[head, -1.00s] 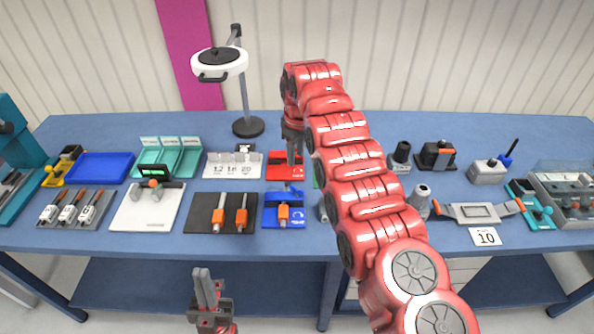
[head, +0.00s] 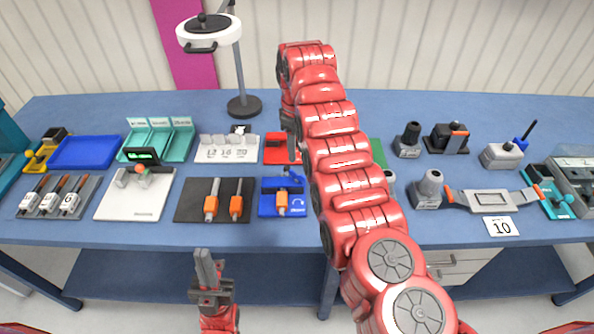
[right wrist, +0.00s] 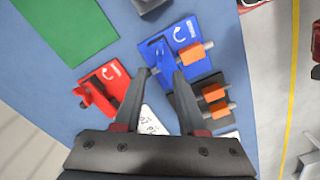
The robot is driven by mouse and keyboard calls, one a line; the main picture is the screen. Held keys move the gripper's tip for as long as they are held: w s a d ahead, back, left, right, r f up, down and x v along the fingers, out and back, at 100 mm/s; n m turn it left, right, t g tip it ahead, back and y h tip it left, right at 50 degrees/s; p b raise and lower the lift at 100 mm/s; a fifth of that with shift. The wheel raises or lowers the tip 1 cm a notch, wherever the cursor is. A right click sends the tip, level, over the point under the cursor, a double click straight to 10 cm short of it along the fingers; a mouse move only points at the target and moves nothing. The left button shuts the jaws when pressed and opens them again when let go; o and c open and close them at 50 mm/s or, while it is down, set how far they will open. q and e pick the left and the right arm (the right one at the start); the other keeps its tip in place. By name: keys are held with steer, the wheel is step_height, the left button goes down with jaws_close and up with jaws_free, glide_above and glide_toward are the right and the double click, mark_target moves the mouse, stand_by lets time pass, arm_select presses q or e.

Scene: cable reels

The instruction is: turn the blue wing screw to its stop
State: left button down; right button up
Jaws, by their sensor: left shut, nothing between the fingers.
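The blue wing screw (head: 291,174) is on a blue base plate (head: 270,202) with an orange-collared pin, at the middle of the bench. In the right wrist view the blue wing screw (right wrist: 159,56) lies just beyond the fingertips, in line with the gap between them. My right gripper (right wrist: 161,75) is open and empty; whether it touches the screw I cannot tell. In the head view my right gripper (head: 294,154) hangs behind the blue plate, partly hidden by my red arm. My left gripper (head: 205,260) is shut and empty in front of the bench edge.
A red plate with a red wing screw (head: 274,148) sits behind the blue one. A black plate with orange-collared pins (head: 190,205) is to the left. A green mat (head: 378,152) is at the right. A lamp (head: 209,32) stands at the back.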

mark_target(297, 173)
step_height(297, 173, down, 7)
steer(key=shift+r+p, duration=0.15)
steer(key=shift+p, duration=0.8)
steer(key=shift+f, duration=0.75)
steer(key=shift+f, duration=0.1)
jaws_close()
